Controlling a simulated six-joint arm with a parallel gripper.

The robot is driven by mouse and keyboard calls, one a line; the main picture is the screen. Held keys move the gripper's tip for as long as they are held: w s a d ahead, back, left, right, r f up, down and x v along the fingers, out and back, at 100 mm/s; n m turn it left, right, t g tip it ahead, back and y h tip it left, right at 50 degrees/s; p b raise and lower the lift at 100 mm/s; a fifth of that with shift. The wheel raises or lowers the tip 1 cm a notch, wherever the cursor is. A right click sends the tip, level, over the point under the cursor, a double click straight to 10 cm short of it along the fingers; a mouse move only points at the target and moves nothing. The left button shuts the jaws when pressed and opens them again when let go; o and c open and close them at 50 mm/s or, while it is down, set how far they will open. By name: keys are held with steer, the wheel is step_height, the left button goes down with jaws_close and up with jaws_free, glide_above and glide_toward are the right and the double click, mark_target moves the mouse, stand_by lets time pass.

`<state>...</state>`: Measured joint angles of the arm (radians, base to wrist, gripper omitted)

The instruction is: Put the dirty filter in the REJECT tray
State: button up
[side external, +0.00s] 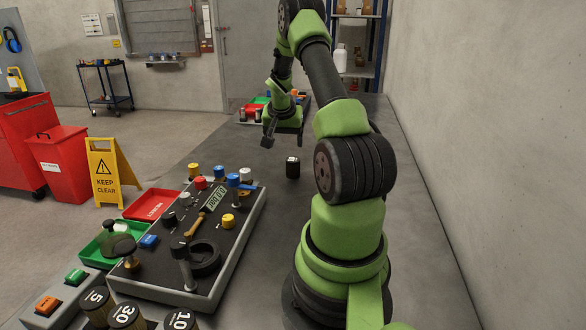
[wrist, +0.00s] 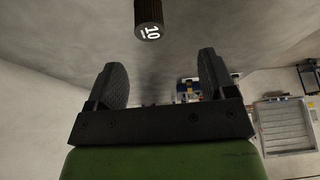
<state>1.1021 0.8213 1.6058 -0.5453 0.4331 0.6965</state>
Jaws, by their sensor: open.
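My gripper (side external: 284,135) is over the far part of the dark table, in front of the far trays. In the wrist view its two fingers (wrist: 162,70) are spread apart with nothing between them. A red tray (side external: 150,205) with white lettering lies left of the console; its word is too small to read surely. Another red tray (side external: 242,113) sits at the far end, partly behind my arm, with small dark cylinders at it. I cannot tell which item is the dirty filter.
A black cylinder (side external: 292,168) stands alone on the table; the wrist view shows a cylinder marked 10 (wrist: 149,20). The console (side external: 235,232) has raised knobs and a lever. A green tray (side external: 92,252) and numbered cylinders (side external: 125,315) are nearer. The table's right side is clear.

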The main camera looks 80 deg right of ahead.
mark_target(292, 160)
steer(key=d+f, duration=0.1)
steer(key=f, duration=0.1)
steer(key=s+f, duration=0.1)
steer(key=d+f, duration=0.1)
steer(key=f, duration=0.1)
steer(key=shift+s+d+f, duration=0.3)
steer(key=shift+s, duration=0.05)
steer(key=shift+x, duration=3)
steer(key=c, duration=1.1)
steer(key=shift+w, duration=0.1)
